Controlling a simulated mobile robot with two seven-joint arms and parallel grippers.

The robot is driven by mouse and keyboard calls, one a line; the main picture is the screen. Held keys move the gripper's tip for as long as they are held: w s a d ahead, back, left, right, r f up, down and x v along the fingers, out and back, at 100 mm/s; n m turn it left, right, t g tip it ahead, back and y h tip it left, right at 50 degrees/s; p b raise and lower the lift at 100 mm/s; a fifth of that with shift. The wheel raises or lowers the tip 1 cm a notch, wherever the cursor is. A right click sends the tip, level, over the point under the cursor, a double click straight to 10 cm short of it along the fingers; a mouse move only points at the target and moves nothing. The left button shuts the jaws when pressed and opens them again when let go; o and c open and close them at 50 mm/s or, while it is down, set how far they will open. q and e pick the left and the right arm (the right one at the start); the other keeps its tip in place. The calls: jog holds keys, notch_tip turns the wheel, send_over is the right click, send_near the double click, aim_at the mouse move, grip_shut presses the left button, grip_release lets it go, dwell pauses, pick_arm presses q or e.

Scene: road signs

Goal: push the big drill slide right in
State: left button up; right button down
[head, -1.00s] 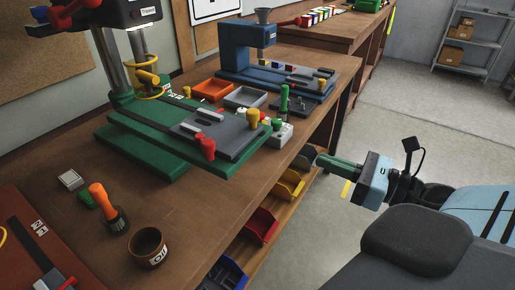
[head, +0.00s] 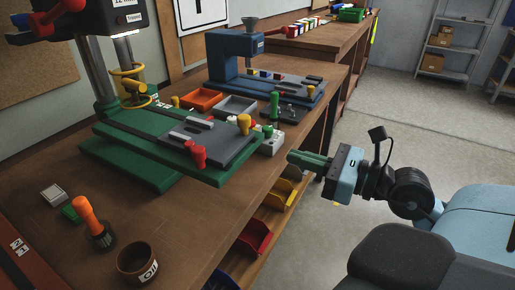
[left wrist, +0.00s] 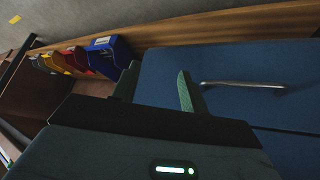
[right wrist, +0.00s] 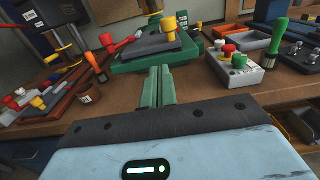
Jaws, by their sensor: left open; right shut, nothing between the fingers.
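The green drill (head: 104,75) is the largest machine in the head view. Its grey slide (head: 234,144) lies on the green base (head: 130,165), with a red knob (head: 196,156) and a yellow knob (head: 243,123) at its near end. My right gripper (head: 289,156) is shut and empty, to the right of the slide and apart from it. In the right wrist view its fingers (right wrist: 158,70) point towards the green base and slide (right wrist: 153,48). My left gripper (left wrist: 157,80) is open and empty in the left wrist view, by a blue cabinet front (left wrist: 235,65); the head view does not show it.
A blue machine (head: 225,60) stands behind. A grey button box (head: 270,146) and a green-handled tool (head: 274,106) stand beside the slide's right end. An orange-handled brush (head: 84,208) and a brown cup (head: 137,262) stand on the bench front. Bins (head: 258,237) sit below.

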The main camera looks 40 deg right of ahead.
aim_at(246, 141)
jog(key=b+x, duration=0.1)
jog(key=x, duration=0.8)
jog(key=shift+w+b, duration=0.15)
jog(key=shift+b, duration=0.15)
jog(key=shift+w, duration=0.1)
